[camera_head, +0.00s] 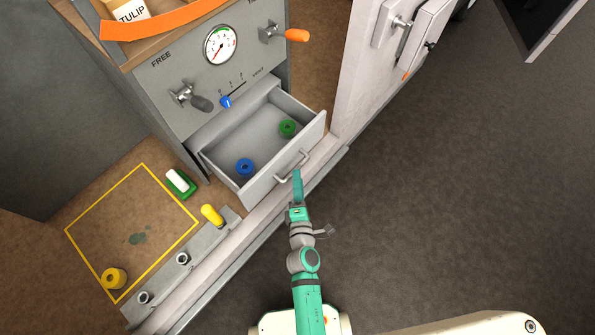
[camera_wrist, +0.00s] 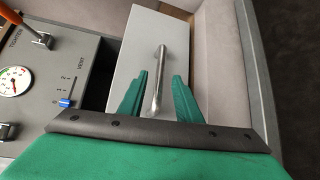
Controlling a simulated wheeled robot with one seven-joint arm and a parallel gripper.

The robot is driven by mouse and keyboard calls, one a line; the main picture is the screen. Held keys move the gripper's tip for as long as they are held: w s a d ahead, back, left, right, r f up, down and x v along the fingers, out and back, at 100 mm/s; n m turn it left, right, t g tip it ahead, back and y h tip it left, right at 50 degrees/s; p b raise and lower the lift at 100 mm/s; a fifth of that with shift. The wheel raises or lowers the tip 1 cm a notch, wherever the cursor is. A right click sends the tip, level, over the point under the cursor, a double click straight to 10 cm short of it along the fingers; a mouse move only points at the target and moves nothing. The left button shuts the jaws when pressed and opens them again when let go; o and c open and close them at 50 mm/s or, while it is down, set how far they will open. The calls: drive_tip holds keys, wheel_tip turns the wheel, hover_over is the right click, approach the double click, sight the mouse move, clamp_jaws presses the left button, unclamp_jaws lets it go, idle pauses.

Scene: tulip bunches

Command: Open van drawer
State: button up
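The grey van drawer (camera_head: 250,140) is pulled out of the cabinet in the head view, with its inside showing. A blue roll (camera_head: 245,167) and a green roll (camera_head: 288,128) lie in it. Its metal bar handle (camera_head: 291,166) is on the front face; the handle also shows in the wrist view (camera_wrist: 160,75). My gripper (camera_head: 297,175) is at the drawer front by the handle. In the wrist view my gripper's green fingers (camera_wrist: 158,98) are apart, one on each side of the handle's near end, with gaps visible. Contact is not visible.
The grey cabinet (camera_head: 165,75) carries a gauge, a blue slider and two levers. Left of the drawer, a yellow-outlined floor area (camera_head: 150,200) holds a yellow roll (camera_head: 113,279). A rail (camera_head: 200,262) with a yellow peg runs along the sill. The van door (camera_head: 375,70) stands right. Dark floor at right is clear.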

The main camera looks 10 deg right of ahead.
drive_tip(key=shift+s+a+r, duration=0.15)
drive_tip(key=shift+s+r, duration=0.05)
drive_tip(key=shift+s, duration=1.1)
drive_tip(key=shift+s+a+r, duration=0.1)
drive_tip(key=shift+s+r, duration=0.1)
drive_tip(key=shift+s, duration=1.05)
drive_tip(key=s+a+r+m, duration=0.2)
drive_tip(key=s+r+m, duration=0.5)
drive_tip(key=s+m, duration=0.2)
drive_tip(key=s+a+r+m+g+y, duration=0.1)
drive_tip(key=s+a+r+m, duration=0.2)
drive_tip(key=s+r+m, duration=0.3)
drive_tip(key=s+m, duration=0.3)
drive_tip(key=s, duration=0.4)
drive_tip(key=shift+s+a+r+m, duration=0.15)
drive_tip(key=shift+a+r+m, duration=0.1)
drive_tip(key=shift+r+m, duration=0.1)
